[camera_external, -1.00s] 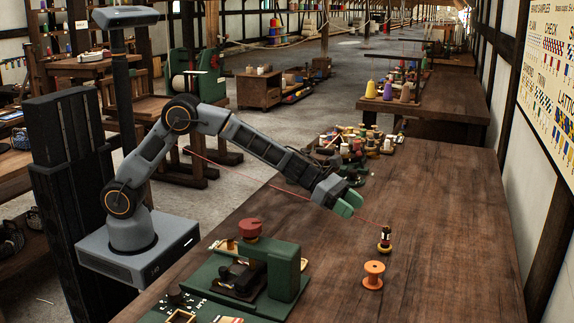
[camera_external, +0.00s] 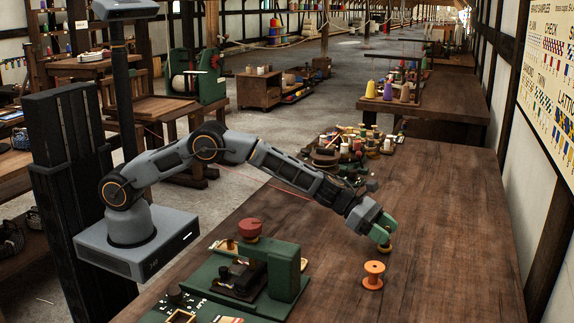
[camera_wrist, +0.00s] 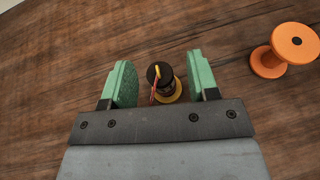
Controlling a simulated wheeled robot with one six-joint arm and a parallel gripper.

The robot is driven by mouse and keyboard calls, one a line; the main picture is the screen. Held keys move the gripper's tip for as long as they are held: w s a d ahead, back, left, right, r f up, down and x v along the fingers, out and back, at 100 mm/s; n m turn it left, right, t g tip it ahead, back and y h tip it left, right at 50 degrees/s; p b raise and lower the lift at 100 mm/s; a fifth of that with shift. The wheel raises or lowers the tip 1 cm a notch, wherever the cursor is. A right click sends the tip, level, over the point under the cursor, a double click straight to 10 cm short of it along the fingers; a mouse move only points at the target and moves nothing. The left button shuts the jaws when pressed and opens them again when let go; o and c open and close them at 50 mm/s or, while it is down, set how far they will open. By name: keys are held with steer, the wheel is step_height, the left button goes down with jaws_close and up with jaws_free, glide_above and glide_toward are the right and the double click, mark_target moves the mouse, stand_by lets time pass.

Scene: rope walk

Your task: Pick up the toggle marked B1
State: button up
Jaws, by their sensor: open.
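A small dark upright piece with a yellowish round base (camera_wrist: 174,92) stands on the wooden bench (camera_external: 440,230). It has a red and yellow strand on its top, and I take it for the toggle; no B1 marking is legible. In the external view only its base (camera_external: 385,249) shows below my fingers. My gripper (camera_wrist: 160,62) is open, with one green finger on each side of the piece in the wrist view, nearer the right one. In the external view my gripper (camera_external: 384,234) is low over the bench. I cannot tell whether either finger touches the piece.
An orange spool (camera_external: 373,275) stands close by, right of my gripper in the wrist view (camera_wrist: 290,48). A green machine (camera_external: 284,265) sits at the front left of the bench. Several small spools and parts (camera_external: 350,148) crowd its far left. The right side is clear.

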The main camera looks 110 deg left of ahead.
steer(key=shift+w+f, duration=0.15)
steer(key=shift+w, duration=0.15)
steer(key=shift+c, duration=0.3)
steer(key=c, duration=1)
steer(key=shift+o, duration=0.2)
